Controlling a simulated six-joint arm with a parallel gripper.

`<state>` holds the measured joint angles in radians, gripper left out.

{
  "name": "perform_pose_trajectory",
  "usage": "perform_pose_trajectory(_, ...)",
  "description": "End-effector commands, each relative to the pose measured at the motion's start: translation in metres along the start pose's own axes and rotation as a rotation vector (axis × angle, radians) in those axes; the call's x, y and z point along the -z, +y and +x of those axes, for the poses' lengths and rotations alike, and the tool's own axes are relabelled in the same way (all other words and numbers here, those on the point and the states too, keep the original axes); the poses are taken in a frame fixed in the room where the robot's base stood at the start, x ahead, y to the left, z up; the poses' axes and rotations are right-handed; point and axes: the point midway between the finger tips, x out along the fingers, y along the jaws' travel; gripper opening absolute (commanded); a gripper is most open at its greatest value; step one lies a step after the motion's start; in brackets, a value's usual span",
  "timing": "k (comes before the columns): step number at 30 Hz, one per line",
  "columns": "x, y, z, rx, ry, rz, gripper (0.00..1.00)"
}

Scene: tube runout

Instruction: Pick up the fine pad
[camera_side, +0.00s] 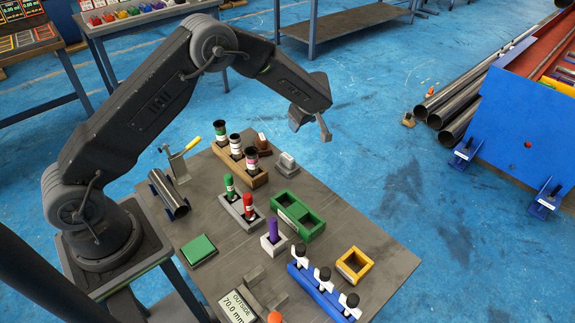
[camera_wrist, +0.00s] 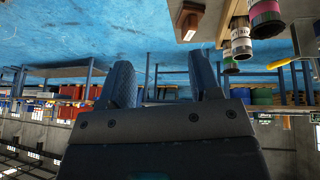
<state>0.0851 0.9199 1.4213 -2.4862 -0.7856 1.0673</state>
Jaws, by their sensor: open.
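My gripper (camera_side: 324,132) is raised above the far end of the table, apart from everything on it. In the wrist view its two fingers (camera_wrist: 162,82) are spread with nothing between them. I cannot tell for certain which thing is the fine pad. A small grey block (camera_side: 287,163) and a dark red-brown block (camera_side: 262,143) lie at the table's far end. A flat green square (camera_side: 198,250) lies near the left edge. A brown block with a white label (camera_wrist: 190,20) shows at the top of the wrist view.
The grey table (camera_side: 225,280) also holds a wooden rack (camera_side: 258,178) of dark-topped containers, a green two-part tray (camera_side: 299,214), a yellow frame (camera_side: 354,265), a blue stand (camera_side: 315,292) and a tube on a cradle (camera_side: 168,194). The air around my gripper is clear.

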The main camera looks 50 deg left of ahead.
Motion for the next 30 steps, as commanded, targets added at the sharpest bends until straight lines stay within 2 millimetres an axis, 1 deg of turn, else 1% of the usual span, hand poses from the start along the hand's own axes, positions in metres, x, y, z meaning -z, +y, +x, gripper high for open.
perform_pose_trajectory(1, -0.01, -0.01, 0.014, 0.059, -0.016, -0.005, 0.57)
perform_pose_trajectory(3, -0.018, -0.019, 0.025, 0.115, -0.033, -0.012, 0.57)
perform_pose_trajectory(6, -0.024, -0.027, 0.035, 0.153, -0.046, -0.017, 0.57)
perform_pose_trajectory(8, -0.024, -0.029, 0.042, 0.159, -0.048, -0.018, 0.57)
perform_pose_trajectory(11, -0.025, -0.032, 0.059, 0.16, -0.048, -0.019, 0.57)
perform_pose_trajectory(15, -0.026, -0.036, 0.087, 0.158, -0.047, -0.018, 0.57)
perform_pose_trajectory(18, -0.027, -0.038, 0.102, 0.157, -0.047, -0.019, 0.57)
perform_pose_trajectory(21, -0.027, -0.039, 0.112, 0.155, -0.047, -0.019, 0.57)
perform_pose_trajectory(26, -0.028, -0.04, 0.122, 0.155, -0.047, -0.019, 0.57)
perform_pose_trajectory(30, -0.03, -0.042, 0.141, 0.155, -0.047, -0.02, 0.57)
